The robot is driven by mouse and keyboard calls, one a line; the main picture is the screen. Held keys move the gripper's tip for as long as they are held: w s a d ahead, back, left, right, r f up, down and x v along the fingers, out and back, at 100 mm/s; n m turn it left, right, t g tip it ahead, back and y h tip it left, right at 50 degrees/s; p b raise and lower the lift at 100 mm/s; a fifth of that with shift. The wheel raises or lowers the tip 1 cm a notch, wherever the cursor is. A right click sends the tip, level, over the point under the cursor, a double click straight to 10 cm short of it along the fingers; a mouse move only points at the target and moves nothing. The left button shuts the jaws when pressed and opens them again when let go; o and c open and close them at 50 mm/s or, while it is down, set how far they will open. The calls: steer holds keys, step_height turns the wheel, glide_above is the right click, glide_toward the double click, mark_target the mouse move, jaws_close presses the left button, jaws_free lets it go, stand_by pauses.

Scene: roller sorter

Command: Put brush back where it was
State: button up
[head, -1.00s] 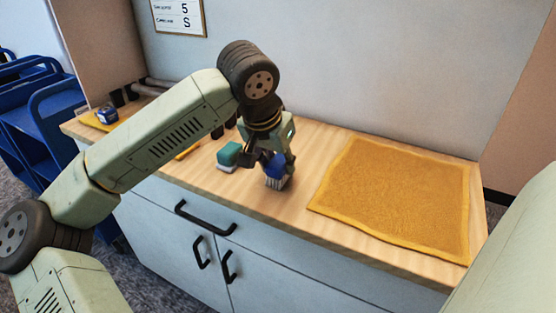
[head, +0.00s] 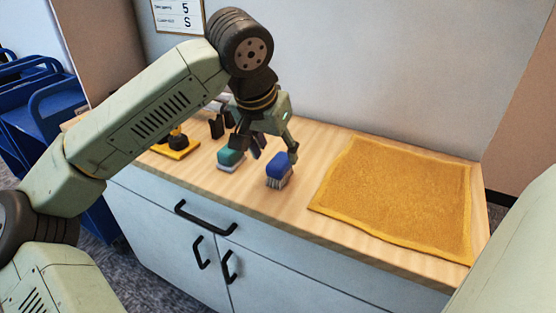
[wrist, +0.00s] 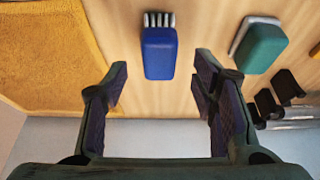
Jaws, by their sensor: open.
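A blue brush (head: 279,171) with pale bristles stands bristles down on the wooden counter, left of the yellow mat. It also shows in the wrist view (wrist: 160,54), ahead of and roughly between my fingertips. My gripper (head: 265,150) is open and empty, above and just behind the blue brush. In the wrist view its two fingers (wrist: 160,82) are wide apart, with bare counter between them. A teal brush (head: 231,156) with a white base sits to the left of the blue one; it also shows in the wrist view (wrist: 260,47).
The yellow mat (head: 395,195) lies flat and empty on the right of the counter (head: 245,200). A wall stands behind.

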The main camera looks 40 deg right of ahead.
steer(key=v, duration=0.7)
steer(key=shift+a+r, duration=0.15)
steer(key=shift+r, duration=0.15)
steer(key=shift+s, duration=0.1)
